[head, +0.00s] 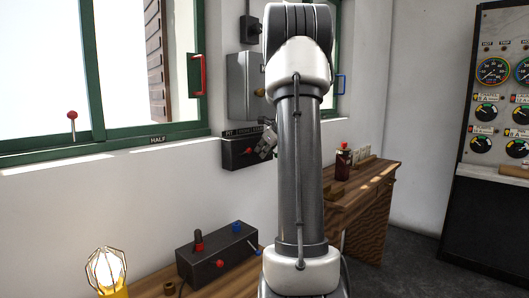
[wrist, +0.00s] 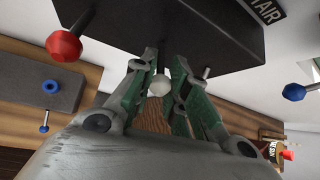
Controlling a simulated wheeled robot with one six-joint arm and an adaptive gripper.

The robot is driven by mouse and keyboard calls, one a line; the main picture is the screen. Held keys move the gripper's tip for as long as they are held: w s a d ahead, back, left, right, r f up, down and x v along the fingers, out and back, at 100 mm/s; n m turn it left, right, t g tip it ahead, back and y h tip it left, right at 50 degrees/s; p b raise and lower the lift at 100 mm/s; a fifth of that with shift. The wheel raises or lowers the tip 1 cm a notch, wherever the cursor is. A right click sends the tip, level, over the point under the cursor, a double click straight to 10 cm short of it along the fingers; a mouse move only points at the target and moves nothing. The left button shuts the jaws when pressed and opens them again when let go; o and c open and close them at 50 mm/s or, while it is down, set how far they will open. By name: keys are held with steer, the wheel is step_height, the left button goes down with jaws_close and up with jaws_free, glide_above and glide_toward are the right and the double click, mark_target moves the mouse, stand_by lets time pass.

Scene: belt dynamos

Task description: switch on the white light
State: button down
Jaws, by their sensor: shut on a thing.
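A dark switch box (head: 236,153) is fixed to the wall below the window, with a partly hidden label along its top. Its underside or face also shows in the wrist view (wrist: 150,22), with a red knob (wrist: 64,45) on the left and a white ball knob (wrist: 160,86) in the middle. My gripper (wrist: 160,92) is shut on the white knob, with a finger on each side of it. In the head view my gripper (head: 266,141) is at the box's right side, partly hidden by my arm. A caged yellow lamp (head: 106,270) with a bright bulb stands at the lower left.
A dark control box (head: 215,258) with red and blue controls sits on the wooden bench. A blue knob (wrist: 293,92) juts in at the wrist view's right. A red-capped bottle (head: 343,162) stands on the far bench. A gauge panel (head: 500,100) is at right.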

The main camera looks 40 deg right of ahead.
steer(key=shift+r, duration=0.1)
stand_by(0.3)
steer(key=c, duration=1.3)
jaws_free()
steer(key=shift+c, duration=0.2)
